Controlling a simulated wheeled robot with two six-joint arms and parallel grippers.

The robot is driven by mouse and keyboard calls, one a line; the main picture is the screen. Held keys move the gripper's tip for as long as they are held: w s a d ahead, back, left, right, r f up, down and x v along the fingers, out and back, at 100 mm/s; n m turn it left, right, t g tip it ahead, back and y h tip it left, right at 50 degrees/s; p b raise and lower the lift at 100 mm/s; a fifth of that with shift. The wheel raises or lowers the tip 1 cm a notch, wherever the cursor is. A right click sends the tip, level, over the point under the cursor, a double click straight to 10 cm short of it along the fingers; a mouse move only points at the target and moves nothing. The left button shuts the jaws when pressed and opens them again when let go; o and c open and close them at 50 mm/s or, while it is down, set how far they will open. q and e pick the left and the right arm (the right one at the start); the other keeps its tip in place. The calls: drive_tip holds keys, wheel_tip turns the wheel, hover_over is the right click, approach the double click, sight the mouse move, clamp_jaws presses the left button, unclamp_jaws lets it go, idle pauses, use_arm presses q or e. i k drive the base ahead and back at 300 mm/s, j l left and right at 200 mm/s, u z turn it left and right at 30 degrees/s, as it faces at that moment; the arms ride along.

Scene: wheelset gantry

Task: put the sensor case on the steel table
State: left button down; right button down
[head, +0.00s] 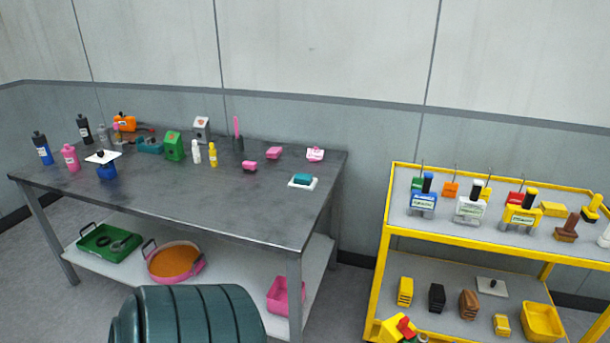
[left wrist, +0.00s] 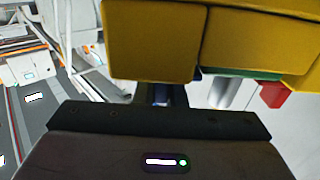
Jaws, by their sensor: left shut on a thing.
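In the left wrist view a large yellow object (left wrist: 150,40) fills the top, with a dark seam down it; I take it to be the sensor case. My left gripper (left wrist: 162,94) is shut on it; the fingertips are mostly hidden behind the dark housing and the yellow object. Small red and blue-green parts show below its right side. The steel table (head: 240,208) stands at the left of the head view, with a bare grey front and middle top. Neither gripper can be made out in the head view, and my right gripper is in no view.
Bottles and small boxes line the table's back; a white pad (head: 293,184) with a teal block lies near its right end. A yellow cart (head: 450,237) stands to the right. A ribbed teal rounded object (head: 190,318) is before the table. Yellow and red pieces (head: 398,328) show near the cart's lower-left corner.

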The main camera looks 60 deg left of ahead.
sight(196, 196)
drive_tip(key=i+j+u, duration=0.1)
drive_tip(key=j+u, duration=0.4)
drive_tip(key=i+j+u, duration=0.15)
drive_tip(key=j+u, duration=0.3)
drive_tip(key=i+j+u, duration=0.2)
drive_tip(key=u, duration=0.3)
drive_tip(key=i+j+u, duration=0.15)
drive_tip(key=i+j, duration=0.6)
drive_tip(key=j, duration=0.05)
